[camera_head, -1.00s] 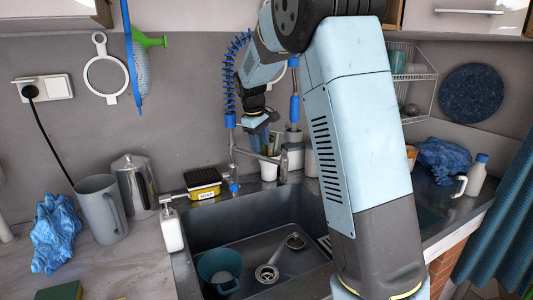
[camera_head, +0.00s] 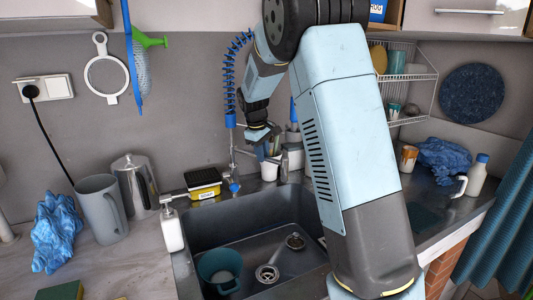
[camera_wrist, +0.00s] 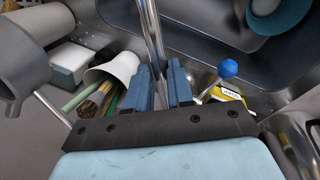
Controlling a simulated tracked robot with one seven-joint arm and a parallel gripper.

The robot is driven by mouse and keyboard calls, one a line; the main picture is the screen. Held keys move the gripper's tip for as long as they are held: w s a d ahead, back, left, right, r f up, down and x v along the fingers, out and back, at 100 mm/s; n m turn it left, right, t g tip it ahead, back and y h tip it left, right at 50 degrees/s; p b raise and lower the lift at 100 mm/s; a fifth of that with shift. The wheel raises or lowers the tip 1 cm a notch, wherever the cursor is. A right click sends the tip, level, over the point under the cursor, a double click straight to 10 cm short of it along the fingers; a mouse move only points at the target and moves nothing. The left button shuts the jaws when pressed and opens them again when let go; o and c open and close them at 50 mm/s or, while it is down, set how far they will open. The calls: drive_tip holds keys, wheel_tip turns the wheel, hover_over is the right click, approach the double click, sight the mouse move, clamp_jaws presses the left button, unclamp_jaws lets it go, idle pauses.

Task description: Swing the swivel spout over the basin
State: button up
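The swivel spout is a thin metal pipe that shows in the wrist view (camera_wrist: 149,25), running from the top edge down to the gap between my fingers. My gripper (camera_wrist: 160,68) has two blue fingers standing apart, one on each side of the pipe. I cannot tell whether they touch it. In the head view my gripper (camera_head: 258,133) is behind the basin, low over the tap, with its fingertips partly hidden. The grey basin (camera_head: 215,228) lies in front of the tap. A blue ball knob (camera_wrist: 228,68) is right of my fingers in the wrist view.
A teal cup (camera_head: 218,270) is in the basin. A yellow sponge box (camera_head: 204,190) and a soap bottle (camera_head: 171,228) stand at the basin's left rim. A white cup with brushes (camera_wrist: 118,68) is close beside my left finger. A blue coiled hose (camera_head: 229,85) rises beside my arm.

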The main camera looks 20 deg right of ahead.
clamp_jaws()
